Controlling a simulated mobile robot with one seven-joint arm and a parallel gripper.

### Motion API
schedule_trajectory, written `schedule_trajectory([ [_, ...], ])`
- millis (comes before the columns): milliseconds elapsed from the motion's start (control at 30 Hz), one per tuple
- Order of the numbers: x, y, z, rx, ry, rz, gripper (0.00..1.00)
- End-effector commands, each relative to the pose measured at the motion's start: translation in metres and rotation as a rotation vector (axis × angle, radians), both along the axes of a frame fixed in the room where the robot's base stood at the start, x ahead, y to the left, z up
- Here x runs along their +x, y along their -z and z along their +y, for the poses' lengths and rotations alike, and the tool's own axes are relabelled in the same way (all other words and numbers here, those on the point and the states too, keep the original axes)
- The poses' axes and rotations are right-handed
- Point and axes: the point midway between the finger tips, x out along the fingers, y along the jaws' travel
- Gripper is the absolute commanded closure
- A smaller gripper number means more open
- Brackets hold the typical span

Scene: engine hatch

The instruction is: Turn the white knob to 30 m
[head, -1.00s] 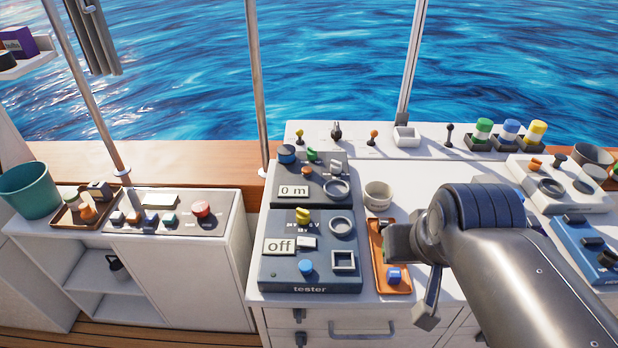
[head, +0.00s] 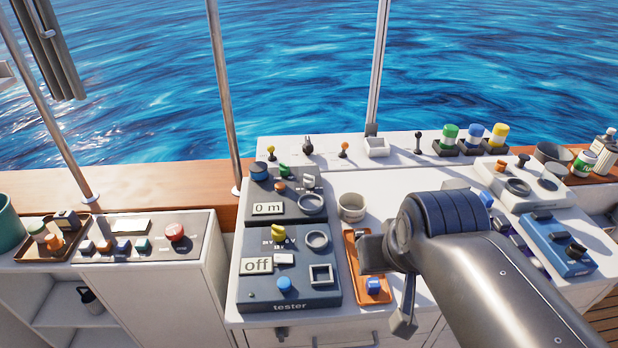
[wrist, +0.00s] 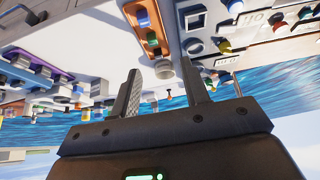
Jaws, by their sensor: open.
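The white knob (head: 308,182) sits on the upper dark panel (head: 290,213), beside a green knob (head: 284,171) and an orange one. The display (head: 267,208) on that panel reads "0 m". That view looks upside down, and I cannot pick out the white knob there for certain.
The tester panel (head: 290,268) with an "off" display lies in front. Small levers and coloured knobs line the back ledge. White counter is bare right of the cup.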

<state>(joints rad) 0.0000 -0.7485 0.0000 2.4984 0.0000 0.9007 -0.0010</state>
Motion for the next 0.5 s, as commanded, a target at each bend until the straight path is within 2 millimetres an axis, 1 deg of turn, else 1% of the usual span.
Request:
schedule_trajectory([
  [33,0.002,-0.002,0.000,-0.002,-0.004,0.002,0.54],
  [100,0.009,-0.007,0.001,-0.007,-0.015,0.011,0.48],
  [167,0.019,-0.014,0.002,-0.013,-0.031,0.024,0.47],
  [267,0.044,-0.028,0.004,-0.031,-0.073,0.053,0.47],
  [400,0.085,-0.047,0.008,-0.058,-0.140,0.099,0.47],
  [467,0.103,-0.053,0.010,-0.069,-0.169,0.119,0.47],
  [500,0.115,-0.057,0.012,-0.077,-0.190,0.131,0.47],
])
